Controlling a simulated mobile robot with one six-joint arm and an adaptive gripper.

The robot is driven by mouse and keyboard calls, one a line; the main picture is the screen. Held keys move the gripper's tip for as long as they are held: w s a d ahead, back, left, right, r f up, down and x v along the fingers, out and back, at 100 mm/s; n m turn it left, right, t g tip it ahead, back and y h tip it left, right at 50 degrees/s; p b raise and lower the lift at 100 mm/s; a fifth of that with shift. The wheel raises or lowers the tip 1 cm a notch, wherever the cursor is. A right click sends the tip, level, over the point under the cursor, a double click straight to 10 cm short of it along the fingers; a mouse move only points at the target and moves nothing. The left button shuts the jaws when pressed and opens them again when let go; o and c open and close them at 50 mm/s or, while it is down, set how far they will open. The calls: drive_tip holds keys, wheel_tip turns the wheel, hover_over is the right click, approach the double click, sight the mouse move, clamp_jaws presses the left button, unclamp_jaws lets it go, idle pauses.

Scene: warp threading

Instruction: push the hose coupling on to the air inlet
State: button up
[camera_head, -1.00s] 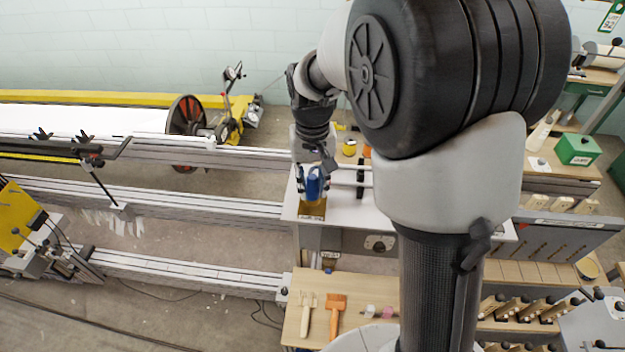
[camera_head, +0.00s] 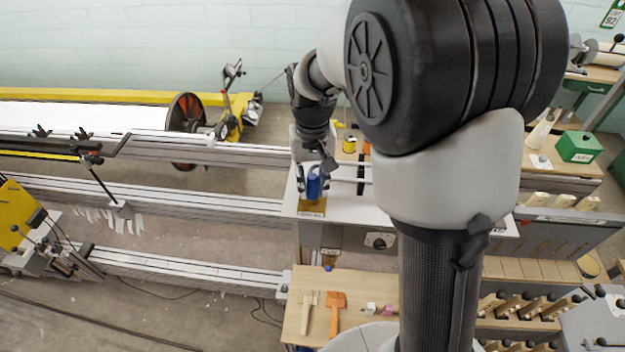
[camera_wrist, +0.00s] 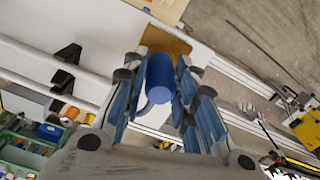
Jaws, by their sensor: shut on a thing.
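The hose coupling, a blue cylinder (camera_head: 314,185), is between the fingers of my gripper (camera_head: 314,178). In the wrist view the blue coupling (camera_wrist: 160,80) stands between the blue-padded fingers of my gripper (camera_wrist: 165,92), which is shut on it. It is over a yellow-brown pad (camera_head: 312,208) on the white table top; I cannot tell whether it touches the pad. The pad (camera_wrist: 172,42) also shows in the wrist view. A pale plate with a dark round fitting (camera_head: 380,241) is on the front below the table edge; I cannot tell whether this is the air inlet.
A yellow spool (camera_head: 349,145) stands behind on the table. A lower wooden shelf (camera_head: 350,290) holds a wooden comb (camera_head: 307,312) and an orange brush (camera_head: 335,312). Long white rails (camera_head: 190,205) run to the left. My arm hides much of the table's right part.

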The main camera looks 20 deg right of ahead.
drive_tip(key=shift+f, duration=0.1)
drive_tip(key=o, duration=1)
